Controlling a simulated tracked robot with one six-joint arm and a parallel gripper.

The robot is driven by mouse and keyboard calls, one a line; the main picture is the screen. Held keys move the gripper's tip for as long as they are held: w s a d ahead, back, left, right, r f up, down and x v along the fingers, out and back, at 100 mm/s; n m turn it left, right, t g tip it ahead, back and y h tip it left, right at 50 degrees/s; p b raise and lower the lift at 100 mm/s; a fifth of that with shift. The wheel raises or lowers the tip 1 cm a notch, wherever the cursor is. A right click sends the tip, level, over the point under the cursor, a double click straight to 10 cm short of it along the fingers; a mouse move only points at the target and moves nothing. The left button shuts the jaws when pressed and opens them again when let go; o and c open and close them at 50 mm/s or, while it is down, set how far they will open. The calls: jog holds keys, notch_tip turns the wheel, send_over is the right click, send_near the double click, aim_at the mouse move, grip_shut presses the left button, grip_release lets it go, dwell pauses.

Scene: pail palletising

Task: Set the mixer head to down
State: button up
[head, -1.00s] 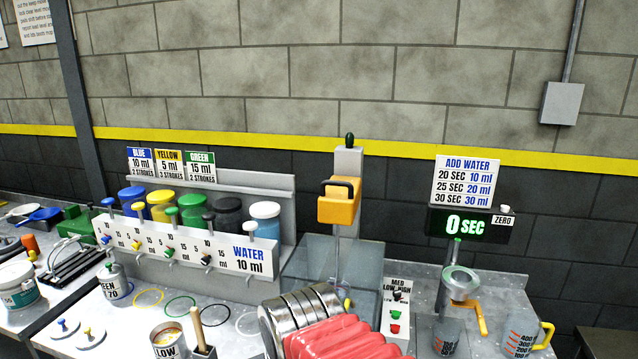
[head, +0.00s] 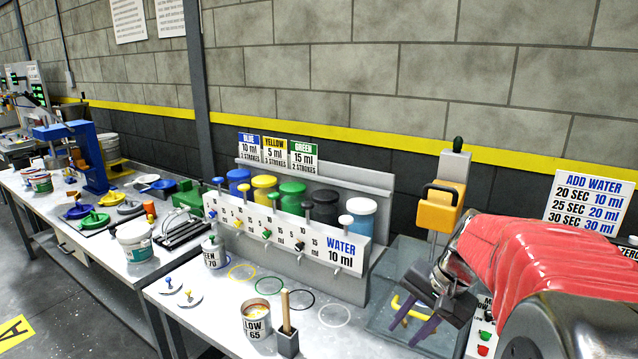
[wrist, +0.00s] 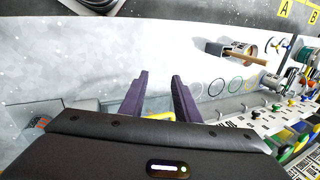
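The mixer head (head: 440,210) is a yellow-orange block with a black handle on its front. It sits near the top of a grey post (head: 454,165) with a dark green knob on top. My gripper (head: 406,324) is in front of and below the mixer head, pointing down, with its purple fingers apart. The fingers also show in the wrist view (wrist: 157,80), with nothing held between the tips. A yellow bar (head: 404,306) shows behind the fingers; I cannot tell what it belongs to. My arm hides the lower right of the mixer station.
The dispenser rack (head: 285,235) with coloured jars stands left of the mixer. A can (head: 257,322) and a stick holder (head: 287,342) stand on the bench in front. Red and green buttons (head: 484,343) are right of the gripper, close to my arm.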

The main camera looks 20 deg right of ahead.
jog(key=w+d+r+m+t+y, duration=0.1)
jog(key=w+d+r+m+t, duration=0.1)
jog(key=d, duration=0.5)
jog(key=w+d+r+m+t+y, duration=0.2)
jog(key=d+m, duration=0.3)
jog(key=d, duration=0.1)
jog(key=w+d+r+m+t+y, duration=0.1)
jog(key=w+d+r+m+t, duration=0.1)
jog(key=d, duration=0.5)
jog(key=shift+w+d+m+t, duration=0.3)
jog(key=shift+w+m+t, duration=0.2)
jog(key=shift+m, duration=0.7)
jog(key=w+d+r+m+t+y, duration=0.2)
jog(key=d+r+t, duration=0.15)
jog(key=r, duration=0.35)
jog(key=y, duration=0.2)
send_near(429, 186)
jog(key=d+f, duration=0.1)
jog(key=d, duration=0.1)
jog(key=shift+s+m+t+y, duration=0.25)
jog(key=shift+s+m+y, duration=0.15)
jog(key=shift+s+m, duration=0.25)
jog(key=shift+w+a, duration=0.1)
jog(key=shift+a, duration=0.05)
jog(key=x, duration=1.3)
jog(key=shift+w+a, duration=0.15)
jog(key=shift+w, duration=0.1)
grip_shut()
